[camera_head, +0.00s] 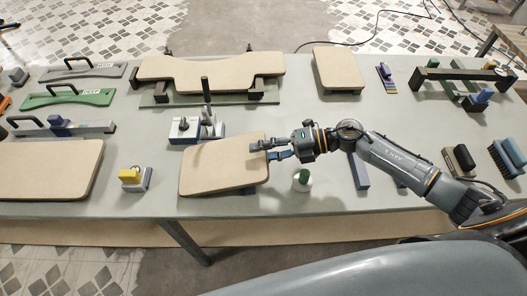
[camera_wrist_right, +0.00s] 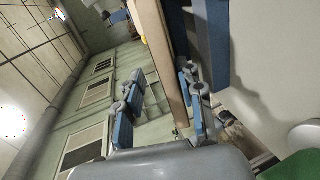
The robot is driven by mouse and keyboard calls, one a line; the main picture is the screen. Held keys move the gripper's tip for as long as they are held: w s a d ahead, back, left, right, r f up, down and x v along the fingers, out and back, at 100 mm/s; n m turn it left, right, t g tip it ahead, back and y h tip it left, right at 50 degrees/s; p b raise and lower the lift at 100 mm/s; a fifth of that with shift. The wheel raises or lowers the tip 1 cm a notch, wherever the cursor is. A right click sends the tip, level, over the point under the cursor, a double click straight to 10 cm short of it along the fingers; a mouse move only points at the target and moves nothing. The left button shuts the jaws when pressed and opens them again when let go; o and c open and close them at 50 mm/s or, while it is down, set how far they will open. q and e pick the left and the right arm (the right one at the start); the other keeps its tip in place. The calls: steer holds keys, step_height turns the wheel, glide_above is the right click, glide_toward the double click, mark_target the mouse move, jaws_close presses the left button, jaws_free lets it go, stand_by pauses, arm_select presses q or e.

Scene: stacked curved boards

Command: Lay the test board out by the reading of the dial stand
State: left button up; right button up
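A tan board (camera_head: 222,168) with rounded corners lies tilted on low supports at the table's front middle. My right gripper (camera_head: 264,150) is at its right edge, one finger over the top and the other lower. In the right wrist view the fingers (camera_wrist_right: 158,105) are apart, with the board's edge (camera_wrist_right: 168,65) between them and a gap beside it. Other tan boards are a curved one (camera_head: 212,72), one at the back (camera_head: 338,70) and one at left (camera_head: 45,170).
A yellow-topped block (camera_head: 131,176) is left of the middle board. A white-and-green round item (camera_head: 303,179) stands right of it, below my right forearm. Handled gauges (camera_head: 68,97) lie at left. A green frame (camera_head: 462,80) and brushes (camera_head: 508,158) are at right.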

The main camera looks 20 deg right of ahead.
steer(key=shift+d, duration=0.1)
steer(key=shift+v, duration=2.75)
steer(key=shift+o, duration=0.4)
steer(key=o, duration=0.5)
steer(key=v, duration=1.2)
steer(key=shift+s, duration=0.1)
steer(key=shift+f, duration=0.1)
